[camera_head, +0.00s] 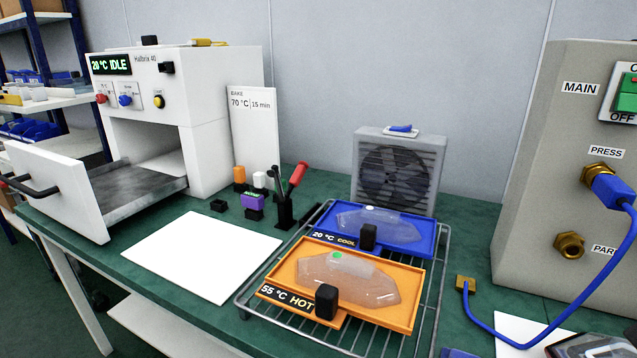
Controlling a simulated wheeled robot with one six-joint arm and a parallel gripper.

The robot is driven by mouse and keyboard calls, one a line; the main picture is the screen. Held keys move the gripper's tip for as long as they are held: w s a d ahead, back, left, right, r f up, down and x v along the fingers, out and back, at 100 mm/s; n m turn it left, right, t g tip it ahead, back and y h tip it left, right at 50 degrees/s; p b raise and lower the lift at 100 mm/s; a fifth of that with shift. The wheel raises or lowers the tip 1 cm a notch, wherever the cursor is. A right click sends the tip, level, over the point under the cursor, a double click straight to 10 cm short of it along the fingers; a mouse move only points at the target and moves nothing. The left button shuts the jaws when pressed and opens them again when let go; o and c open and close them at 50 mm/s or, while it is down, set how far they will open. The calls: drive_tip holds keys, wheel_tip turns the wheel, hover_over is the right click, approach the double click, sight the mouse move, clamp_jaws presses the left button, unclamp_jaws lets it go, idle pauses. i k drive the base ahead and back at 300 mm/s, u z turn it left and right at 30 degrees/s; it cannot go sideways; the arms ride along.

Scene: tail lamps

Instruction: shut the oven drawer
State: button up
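The white oven (211,95) stands at the back left of the green bench, and its display reads 20 °C IDLE. Its drawer (61,194) is pulled out toward the front left, with a white front panel and a black handle (31,187). The drawer's grey floor (135,183) is bare where I see it. The oven cavity behind it is open. My gripper is not clearly in view; a dark, partly cut-off shape shows at the bottom right corner, and I cannot tell what it is.
A wire rack (432,314) holds an orange tray (407,284) marked 55 °C HOT and a blue tray (423,234) marked 20 °C COOL, each with a clear lamp cover. A white sheet (200,254) lies before the oven. A fan (398,172) and grey panel (560,220) stand behind and right.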

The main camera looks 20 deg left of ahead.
sight(88, 203)
drive_tip(key=u, duration=2.15)
drive_tip(key=k, duration=0.3)
drive_tip(key=z, duration=0.55)
drive_tip(key=i, duration=0.8)
drive_tip(key=u, duration=0.85)
drive_tip(key=i, duration=0.45)
drive_tip(key=u, duration=0.35)
